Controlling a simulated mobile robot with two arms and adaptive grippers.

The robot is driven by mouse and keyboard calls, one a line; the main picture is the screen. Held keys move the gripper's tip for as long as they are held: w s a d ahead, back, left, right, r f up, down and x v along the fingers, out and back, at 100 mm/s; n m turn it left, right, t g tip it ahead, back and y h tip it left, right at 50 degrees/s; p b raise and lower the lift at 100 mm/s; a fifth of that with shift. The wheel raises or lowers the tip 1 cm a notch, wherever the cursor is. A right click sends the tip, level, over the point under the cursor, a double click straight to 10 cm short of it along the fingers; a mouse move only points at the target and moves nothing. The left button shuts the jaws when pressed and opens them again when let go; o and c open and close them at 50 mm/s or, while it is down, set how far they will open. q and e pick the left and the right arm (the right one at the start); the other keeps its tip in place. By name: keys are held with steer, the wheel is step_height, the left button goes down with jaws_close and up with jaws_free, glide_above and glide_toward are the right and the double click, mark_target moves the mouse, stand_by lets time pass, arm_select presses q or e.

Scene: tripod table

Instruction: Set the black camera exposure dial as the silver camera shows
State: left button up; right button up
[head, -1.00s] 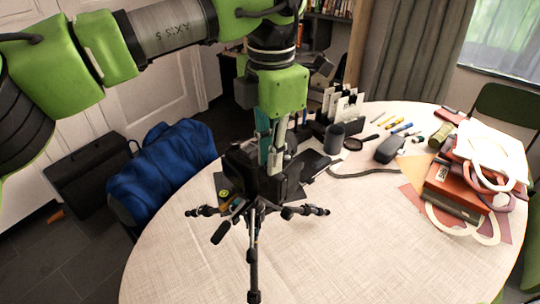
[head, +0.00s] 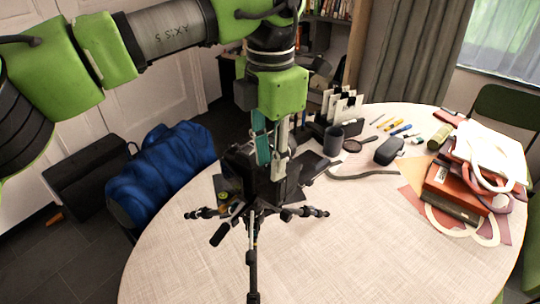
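A dark camera body, which I take to be the black camera (head: 240,160), sits on a black tripod (head: 252,262) on the table. My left gripper (head: 271,167) points straight down from above, with its fingertips at the top of the camera. One finger shows teal and the other grey. The fingers and dark parts overlap, so I cannot tell how far they are apart or whether they grip the dial. The exposure dial and its setting are hidden or too small to read. I cannot make out a silver camera. My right gripper is not in view.
The round table (head: 330,255) is clear at the front. Behind the tripod are a dark cup (head: 333,140), a magnifier (head: 353,146), a dark case (head: 389,150) and pens. Red boxes (head: 452,192) with a white bag stand at the right. A blue bag (head: 160,172) is beyond the table's left.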

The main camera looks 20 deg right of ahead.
arm_select(q)
step_height(320, 180, up, 8)
stand_by(0.5)
